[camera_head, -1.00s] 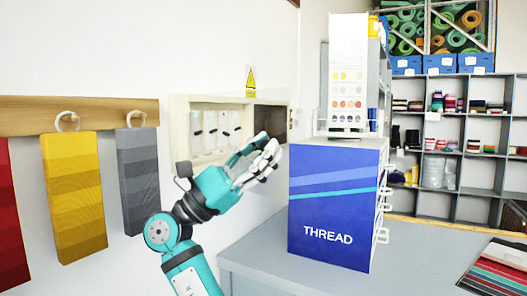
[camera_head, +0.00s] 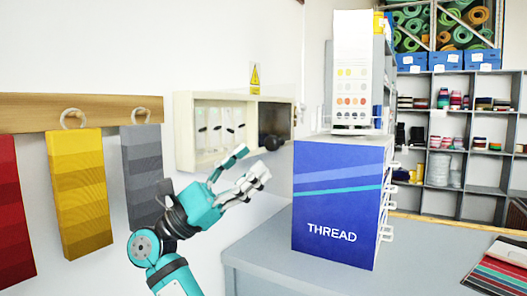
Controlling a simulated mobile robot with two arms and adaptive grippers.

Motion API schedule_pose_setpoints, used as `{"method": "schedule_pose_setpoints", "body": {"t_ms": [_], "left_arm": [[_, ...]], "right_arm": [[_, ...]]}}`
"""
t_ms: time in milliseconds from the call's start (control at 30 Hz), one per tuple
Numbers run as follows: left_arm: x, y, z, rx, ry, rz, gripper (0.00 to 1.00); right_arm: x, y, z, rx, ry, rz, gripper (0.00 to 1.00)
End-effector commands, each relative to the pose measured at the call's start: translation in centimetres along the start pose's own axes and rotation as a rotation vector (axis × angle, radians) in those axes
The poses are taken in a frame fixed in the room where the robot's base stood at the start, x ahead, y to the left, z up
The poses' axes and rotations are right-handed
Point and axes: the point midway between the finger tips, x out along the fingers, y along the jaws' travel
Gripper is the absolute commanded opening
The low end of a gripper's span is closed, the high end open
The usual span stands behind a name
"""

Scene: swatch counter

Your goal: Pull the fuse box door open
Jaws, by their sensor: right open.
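The fuse box (camera_head: 184,134) is a cream case on the white wall, in the middle of the head view. Its left part shows a row of several switches or fuses behind what may be a clear window; its right part is a dark panel (camera_head: 276,117). A round black knob (camera_head: 271,142) shows low on the right part. The door looks shut, but I cannot tell for sure. My right gripper (camera_head: 255,162) is open and empty, just below and left of the knob, with a visible gap. It covers a little of the box's lower edge. My left gripper is not in view.
A blue THREAD cabinet (camera_head: 335,210) stands on the grey counter (camera_head: 400,265), close right of my gripper, with a colour card (camera_head: 352,65) on top. Grey (camera_head: 146,175) and yellow (camera_head: 79,190) swatches hang from a wooden rail at left. A warning sign (camera_head: 255,77) is above the box.

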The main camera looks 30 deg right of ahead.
Motion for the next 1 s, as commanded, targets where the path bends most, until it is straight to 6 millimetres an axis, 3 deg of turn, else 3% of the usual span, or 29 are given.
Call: {"method": "schedule_pose_setpoints", "body": {"t_ms": [200,400,900,1000], "left_arm": [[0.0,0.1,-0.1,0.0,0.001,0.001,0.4],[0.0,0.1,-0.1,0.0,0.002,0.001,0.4],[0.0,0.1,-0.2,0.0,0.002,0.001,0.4],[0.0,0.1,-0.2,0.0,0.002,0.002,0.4]], "right_arm": [[-4.6,0.0,0.0,-0.001,0.001,0.003,0.48],[-6.6,0.0,0.0,-0.001,0.0,0.0,0.48],[-7.0,0.0,-0.1,0.0,0.0,0.0,0.48],[-7.2,-0.4,-1.3,0.011,0.03,0.007,0.48]]}}
